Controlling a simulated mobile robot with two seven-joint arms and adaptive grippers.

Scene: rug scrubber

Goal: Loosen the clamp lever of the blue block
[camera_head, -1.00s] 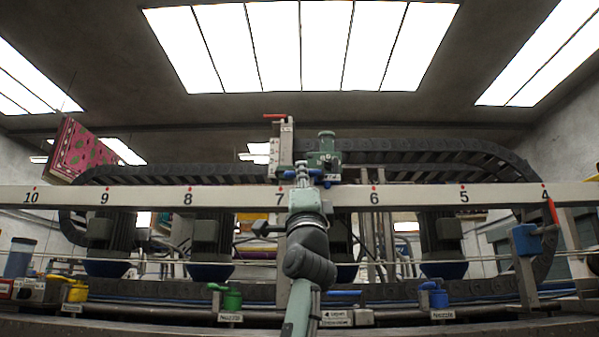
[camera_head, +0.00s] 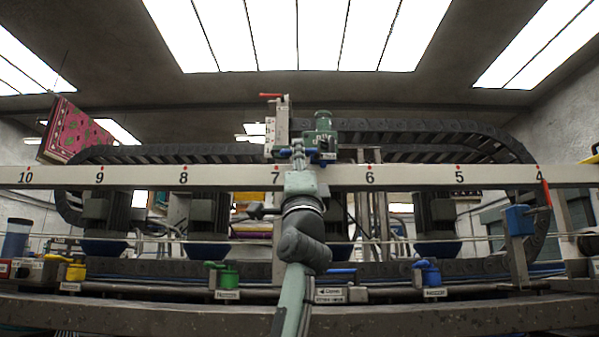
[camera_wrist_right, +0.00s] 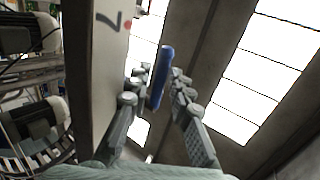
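A blue block (camera_head: 519,220) with an upright red lever (camera_head: 547,193) sits at the right, below the numbered beam near the 4. My right gripper (camera_head: 299,149) is far to its left, just above the beam between 7 and 6, in front of a carriage with a green knob (camera_head: 323,120). In the right wrist view, a blue handle (camera_wrist_right: 160,78) stands between the fingers of my right gripper (camera_wrist_right: 159,76). The fingers are apart, with gaps on both sides of the handle. My left gripper is out of view.
The numbered beam (camera_head: 400,176) spans the whole width in front of me. A second red lever (camera_head: 271,95) tops the carriage. Green (camera_head: 228,276), yellow (camera_head: 76,271) and blue (camera_head: 428,271) valves line the lower rail. A dark cable chain (camera_head: 430,126) loops behind.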

